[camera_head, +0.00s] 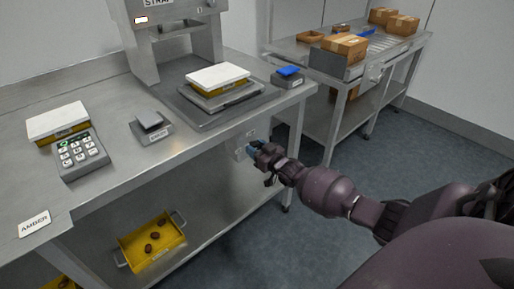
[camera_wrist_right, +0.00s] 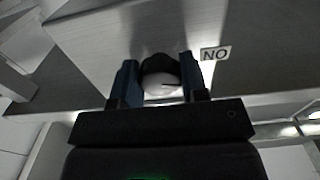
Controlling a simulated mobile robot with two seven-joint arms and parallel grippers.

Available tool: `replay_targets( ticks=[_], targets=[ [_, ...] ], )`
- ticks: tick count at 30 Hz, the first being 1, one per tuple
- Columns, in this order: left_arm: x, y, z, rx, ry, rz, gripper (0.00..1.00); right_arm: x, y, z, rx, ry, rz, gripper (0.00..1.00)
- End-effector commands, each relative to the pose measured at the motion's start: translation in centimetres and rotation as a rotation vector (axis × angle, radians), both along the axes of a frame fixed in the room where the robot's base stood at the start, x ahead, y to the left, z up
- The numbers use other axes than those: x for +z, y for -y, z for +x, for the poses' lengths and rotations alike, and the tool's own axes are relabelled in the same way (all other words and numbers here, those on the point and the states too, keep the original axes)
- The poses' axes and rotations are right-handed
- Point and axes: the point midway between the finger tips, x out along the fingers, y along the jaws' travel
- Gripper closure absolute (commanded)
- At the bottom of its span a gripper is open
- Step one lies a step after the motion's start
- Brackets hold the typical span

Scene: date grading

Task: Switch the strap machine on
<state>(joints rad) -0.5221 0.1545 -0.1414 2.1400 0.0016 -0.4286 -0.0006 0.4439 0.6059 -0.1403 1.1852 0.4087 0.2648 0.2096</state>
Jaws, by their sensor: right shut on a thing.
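The strap machine (camera_head: 150,48), a grey steel frame labelled STRAP, stands at the back of the bench, with a small lit red-and-white panel at its upper left. My right gripper (camera_head: 255,150) is at the bench's front side, by a small grey switch box (camera_head: 240,152). In the right wrist view its two blue fingers (camera_wrist_right: 160,82) are shut on a round knob (camera_wrist_right: 162,88) with a dark rim and pale face. A short dark line on the face points to picture right. A label (camera_wrist_right: 215,53) beside it reads NO, perhaps ON upside down. My left gripper is not in view.
On the bench are a yellow box with a white lid (camera_head: 218,78) on the machine's plate, another such box (camera_head: 58,122), a keypad (camera_head: 80,153) and small pedal-like devices. A yellow tray (camera_head: 125,255) sits on the shelf below. Cartons (camera_head: 345,46) stand on another table.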

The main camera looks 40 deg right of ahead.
Motion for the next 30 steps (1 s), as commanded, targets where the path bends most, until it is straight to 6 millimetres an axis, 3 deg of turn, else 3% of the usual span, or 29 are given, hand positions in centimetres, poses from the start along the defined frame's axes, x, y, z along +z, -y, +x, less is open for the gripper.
replay_targets(
  ticks=[13,30],
  targets=[
    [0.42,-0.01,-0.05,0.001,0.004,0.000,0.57,0.02,0.04,-0.01,0.000,0.021,-0.268,0.83],
    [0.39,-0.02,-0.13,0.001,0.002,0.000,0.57,-0.03,0.07,-0.01,0.000,0.026,-0.327,0.83]
  ],
)
